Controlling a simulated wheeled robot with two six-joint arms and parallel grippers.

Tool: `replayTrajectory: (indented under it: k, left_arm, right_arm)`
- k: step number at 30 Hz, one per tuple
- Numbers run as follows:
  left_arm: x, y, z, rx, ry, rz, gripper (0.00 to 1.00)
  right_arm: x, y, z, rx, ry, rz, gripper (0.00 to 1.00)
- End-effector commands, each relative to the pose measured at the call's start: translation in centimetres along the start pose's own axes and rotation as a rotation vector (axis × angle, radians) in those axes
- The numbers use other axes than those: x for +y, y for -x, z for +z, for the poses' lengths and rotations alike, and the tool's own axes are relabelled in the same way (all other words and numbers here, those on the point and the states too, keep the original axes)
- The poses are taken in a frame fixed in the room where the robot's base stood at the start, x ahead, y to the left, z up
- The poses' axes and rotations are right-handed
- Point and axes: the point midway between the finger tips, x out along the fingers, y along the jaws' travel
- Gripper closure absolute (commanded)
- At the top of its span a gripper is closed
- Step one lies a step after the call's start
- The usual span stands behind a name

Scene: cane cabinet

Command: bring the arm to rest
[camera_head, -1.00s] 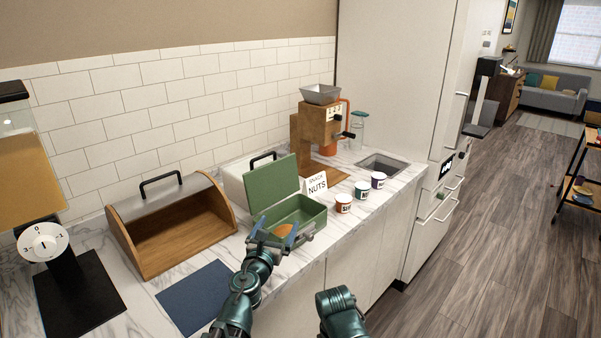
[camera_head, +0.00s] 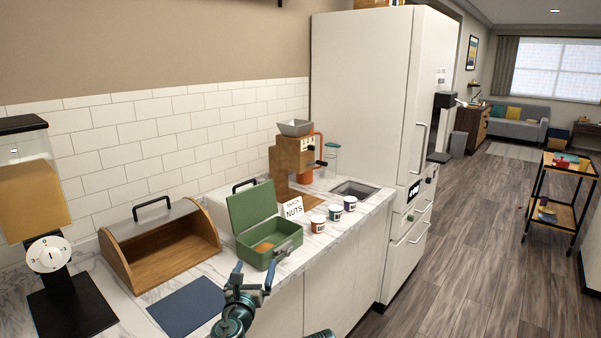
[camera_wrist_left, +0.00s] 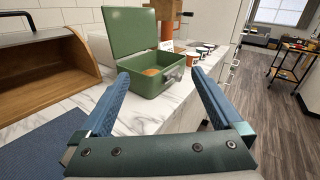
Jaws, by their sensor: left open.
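My left gripper (camera_head: 254,277) is open and empty in the head view, in front of the counter's front edge and just short of the green box. In the left wrist view its two blue fingers (camera_wrist_left: 160,95) are spread wide with nothing between them. The green box (camera_head: 287,248) stands on the counter with its lid up and an orange-brown thing (camera_head: 264,247) inside. The box also shows ahead of the fingers in the left wrist view (camera_wrist_left: 152,86). At the bottom edge of the head view a dark teal part of my other arm shows, but its gripper does not.
An open wooden bread box (camera_head: 165,258) and a blue mat (camera_head: 188,307) lie on the counter to the left. Open floor (camera_head: 470,250) lies to the right.

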Motion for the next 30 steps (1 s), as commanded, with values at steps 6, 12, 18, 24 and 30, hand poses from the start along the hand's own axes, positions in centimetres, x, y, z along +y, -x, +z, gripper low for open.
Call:
replayTrajectory:
  k: [6, 12, 18, 24, 30]
  left_arm:
    - [1.4, 0.1, 0.2, -0.004, 0.220, 0.104, 0.00]
    - [3.4, 0.8, -0.8, -0.004, 0.556, 0.272, 0.00]
    - [5.2, 3.2, -4.5, 0.009, 1.046, 0.557, 0.00]
    - [3.4, 10.0, -12.3, 0.036, 1.648, 1.101, 0.00]
    - [-2.0, 18.4, -17.3, 0.035, 1.915, 1.679, 0.00]
  right_arm:
    - [0.0, 0.4, 0.1, 0.000, 0.000, 0.000, 0.50]
    - [0.1, 1.0, 0.1, 0.000, 0.000, 0.000, 0.50]
    - [0.2, 1.9, 0.1, 0.000, 0.000, 0.000, 0.50]
    - [0.3, 3.2, 0.2, 0.000, 0.000, 0.000, 0.50]
    - [0.4, 4.0, 0.3, 0.000, 0.000, 0.000, 0.50]
